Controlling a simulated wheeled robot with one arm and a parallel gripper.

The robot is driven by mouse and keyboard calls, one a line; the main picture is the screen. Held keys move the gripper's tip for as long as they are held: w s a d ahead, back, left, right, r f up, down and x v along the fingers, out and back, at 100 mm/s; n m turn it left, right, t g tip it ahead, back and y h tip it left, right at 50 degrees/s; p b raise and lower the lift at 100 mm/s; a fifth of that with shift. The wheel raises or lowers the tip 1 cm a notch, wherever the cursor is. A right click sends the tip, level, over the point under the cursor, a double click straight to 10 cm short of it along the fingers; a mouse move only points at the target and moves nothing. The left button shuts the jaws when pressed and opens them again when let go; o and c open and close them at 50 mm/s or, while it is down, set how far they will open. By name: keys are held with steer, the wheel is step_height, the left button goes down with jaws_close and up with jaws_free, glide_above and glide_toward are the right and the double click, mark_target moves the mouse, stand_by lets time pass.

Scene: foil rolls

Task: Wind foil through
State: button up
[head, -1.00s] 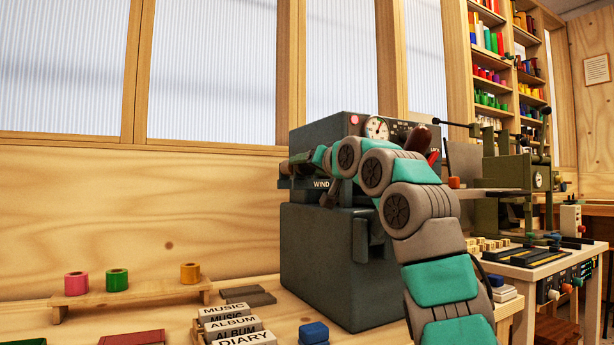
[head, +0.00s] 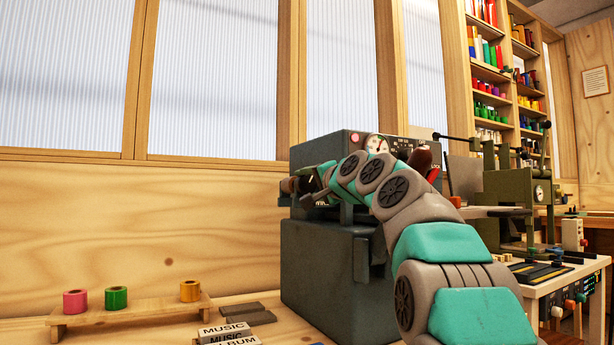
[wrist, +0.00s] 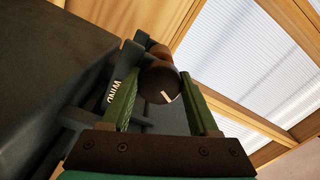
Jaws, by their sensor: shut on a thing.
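The dark green-grey machine (head: 325,265) stands on the wooden bench in the middle of the head view. In the wrist view, a round dark knob (wrist: 158,84) with a white pointer mark sits beside the WIND label (wrist: 114,93). My gripper (wrist: 163,78) is shut on this knob, with one green finger on either side. Behind the knob a brownish cylinder (wrist: 159,52) shows partly. In the head view my arm covers much of the machine's front. Pink (head: 76,300), green (head: 116,298) and gold (head: 190,291) foil rolls stand on a low wooden rack (head: 135,312).
A gauge (head: 376,144) and a red lever (head: 432,175) are on the machine's upper part. Stamped blocks (head: 222,332) and dark flat bars (head: 249,314) lie on the bench in front. Another green machine (head: 505,200) and a side table (head: 560,268) are at right.

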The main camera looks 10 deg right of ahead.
steer(key=m+p, duration=0.2)
steer(key=p, duration=0.1)
steer(key=m+p, duration=0.3)
steer(key=shift+r+p, duration=0.3)
steer(key=shift+r, duration=0.05)
steer(key=shift+f+m+p, duration=0.3)
steer(key=shift+m+p, duration=0.45)
steer(key=shift+m, duration=0.35)
steer(key=shift+f, duration=0.1)
steer(key=o, duration=1.4)
steer(key=shift+s, duration=0.1)
